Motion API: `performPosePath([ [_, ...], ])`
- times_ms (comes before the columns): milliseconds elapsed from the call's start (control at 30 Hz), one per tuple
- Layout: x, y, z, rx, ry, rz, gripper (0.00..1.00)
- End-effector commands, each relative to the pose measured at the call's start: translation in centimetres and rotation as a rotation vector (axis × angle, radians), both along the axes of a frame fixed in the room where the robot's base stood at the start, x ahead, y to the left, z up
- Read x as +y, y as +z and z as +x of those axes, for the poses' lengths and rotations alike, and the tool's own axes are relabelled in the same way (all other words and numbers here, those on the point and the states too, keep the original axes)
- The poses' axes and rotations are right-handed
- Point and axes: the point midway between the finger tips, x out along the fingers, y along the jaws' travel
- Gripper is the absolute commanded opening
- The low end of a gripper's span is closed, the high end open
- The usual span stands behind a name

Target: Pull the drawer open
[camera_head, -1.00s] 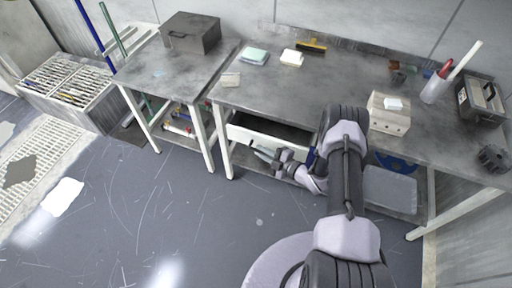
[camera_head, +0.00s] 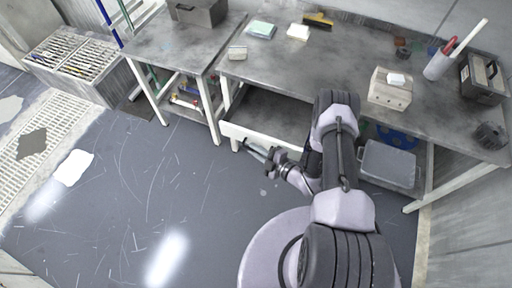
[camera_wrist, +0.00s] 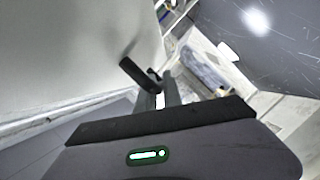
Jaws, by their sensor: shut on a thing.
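The drawer (camera_head: 232,131) hangs under the worktable in the head view, its pale front standing well out from the table's edge and its grey inside showing behind it. My gripper (camera_head: 251,147) is at the drawer's front. In the wrist view my gripper (camera_wrist: 158,92) is shut on the dark bar handle (camera_wrist: 136,74), with the two fingertips at its end part. The pale drawer front (camera_wrist: 70,50) fills the left of the wrist view. My arm hides the right part of the drawer in the head view.
The worktable (camera_head: 300,75) carries a wooden block (camera_head: 389,92), a white holder with tools (camera_head: 437,67) and a dark case (camera_head: 483,78). A grey bin (camera_head: 388,165) sits below on the right. The floor (camera_head: 150,190) in front and to the left is clear.

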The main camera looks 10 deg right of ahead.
Motion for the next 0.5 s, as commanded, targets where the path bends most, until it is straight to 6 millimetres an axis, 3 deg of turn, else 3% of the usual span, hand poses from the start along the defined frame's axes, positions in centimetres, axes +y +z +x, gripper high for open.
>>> performPosePath([
  [67, 0.01, 0.02, 0.01, -0.001, 0.001, 0.0, 0.0],
  [100, 0.01, 0.02, 0.01, -0.001, 0.001, 0.0, 0.13],
  [200, 0.0, 0.01, 0.02, 0.0, 0.001, 0.0, 0.32],
  [500, -0.02, 0.0, 0.02, 0.0, 0.0, 0.0, 0.32],
])
